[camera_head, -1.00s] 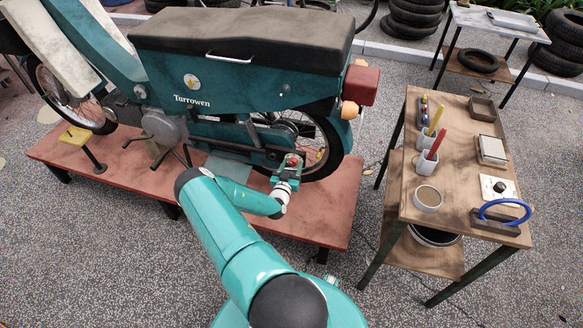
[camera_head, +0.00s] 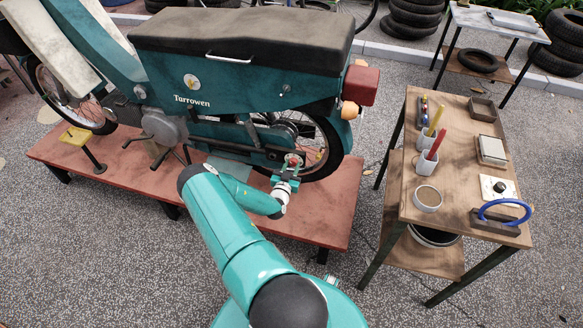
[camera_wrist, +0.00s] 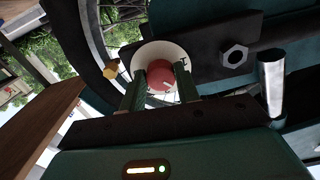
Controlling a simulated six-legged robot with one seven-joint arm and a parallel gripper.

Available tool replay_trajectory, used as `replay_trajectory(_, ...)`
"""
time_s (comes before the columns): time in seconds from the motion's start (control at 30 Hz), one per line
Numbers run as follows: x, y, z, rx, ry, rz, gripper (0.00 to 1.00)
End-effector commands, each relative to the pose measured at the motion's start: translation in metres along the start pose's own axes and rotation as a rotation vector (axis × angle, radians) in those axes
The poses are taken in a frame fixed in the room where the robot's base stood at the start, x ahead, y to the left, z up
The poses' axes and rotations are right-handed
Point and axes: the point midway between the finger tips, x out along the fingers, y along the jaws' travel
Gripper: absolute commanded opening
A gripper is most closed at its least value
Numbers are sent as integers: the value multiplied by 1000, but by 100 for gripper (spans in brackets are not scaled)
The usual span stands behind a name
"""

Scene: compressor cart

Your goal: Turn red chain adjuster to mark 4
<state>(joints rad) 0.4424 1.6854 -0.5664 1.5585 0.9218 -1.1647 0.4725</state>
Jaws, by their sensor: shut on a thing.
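The red chain adjuster (camera_wrist: 159,77) is a round red knob in front of a pale round dial (camera_wrist: 150,52) in the wrist view. A short light line shows on the knob's lower right part. The dial's marks are too small to read, and the knob and fingers hide part of it. My gripper (camera_wrist: 160,84) is shut on the knob, one finger on each side. In the head view my gripper (camera_head: 287,178) reaches the motorcycle (camera_head: 230,85) low by its rear wheel, and the red knob (camera_head: 294,160) shows between the fingers.
The motorcycle stands on a low red platform (camera_head: 325,215). A hex nut (camera_wrist: 235,56) and a grey metal tube (camera_wrist: 271,85) are right of the knob in the wrist view. A wooden table (camera_head: 455,185) with cups and tools stands to the right, with open ground before it.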

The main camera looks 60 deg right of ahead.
Motion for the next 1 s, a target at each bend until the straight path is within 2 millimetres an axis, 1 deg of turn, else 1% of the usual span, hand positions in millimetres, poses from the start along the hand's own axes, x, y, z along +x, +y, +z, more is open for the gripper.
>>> replay_trajectory(1.0,-1,-3,-1,937,-2,3,9)
